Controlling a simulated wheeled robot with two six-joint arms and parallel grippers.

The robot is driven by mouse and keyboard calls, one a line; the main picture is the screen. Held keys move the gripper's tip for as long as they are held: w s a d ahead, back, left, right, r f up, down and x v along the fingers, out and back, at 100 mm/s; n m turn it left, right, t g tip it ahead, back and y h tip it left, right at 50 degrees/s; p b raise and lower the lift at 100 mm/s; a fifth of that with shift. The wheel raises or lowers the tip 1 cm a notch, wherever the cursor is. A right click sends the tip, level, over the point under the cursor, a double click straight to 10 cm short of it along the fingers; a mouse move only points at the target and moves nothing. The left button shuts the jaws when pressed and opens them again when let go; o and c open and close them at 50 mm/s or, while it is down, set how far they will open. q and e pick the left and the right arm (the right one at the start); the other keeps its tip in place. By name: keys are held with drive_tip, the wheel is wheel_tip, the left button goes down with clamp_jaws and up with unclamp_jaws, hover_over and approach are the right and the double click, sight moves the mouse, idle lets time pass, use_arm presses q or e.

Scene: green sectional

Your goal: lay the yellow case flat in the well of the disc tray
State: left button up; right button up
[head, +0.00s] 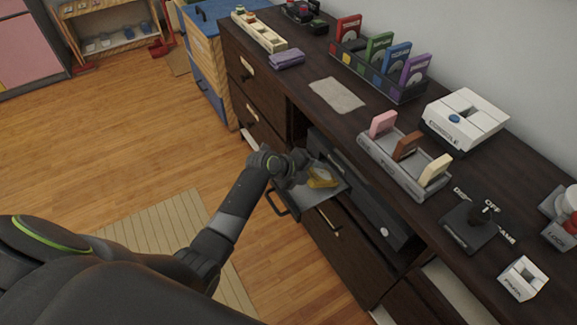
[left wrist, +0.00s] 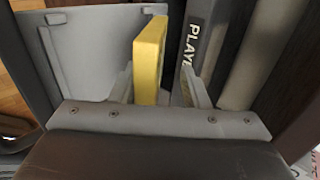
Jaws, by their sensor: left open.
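The yellow case (head: 322,178) is at the grey disc tray (head: 334,190), which sticks out of the black player in the cabinet front. In the left wrist view the case (left wrist: 149,60) stands between the two fingers of my left gripper (left wrist: 158,82), with a gap on the right; the left finger is close to it. My left gripper (head: 302,170) is open, just over the tray's left part. My right gripper is not in view.
The player (head: 365,190) sits in an open cabinet bay. On the dark top stand a rack of coloured cases (head: 380,72), a grey holder with pink, brown and cream cases (head: 400,165), and a white device (head: 466,118). Open wooden floor lies left.

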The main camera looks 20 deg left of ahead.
use_arm(q)
drive_tip(key=p+v, duration=0.2)
drive_tip(key=v, duration=1.4)
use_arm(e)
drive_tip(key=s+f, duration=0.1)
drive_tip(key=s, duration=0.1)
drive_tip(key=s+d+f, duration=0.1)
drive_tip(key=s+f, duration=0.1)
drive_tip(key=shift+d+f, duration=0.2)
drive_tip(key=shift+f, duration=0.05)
use_arm(q)
drive_tip(key=shift+r, duration=0.1)
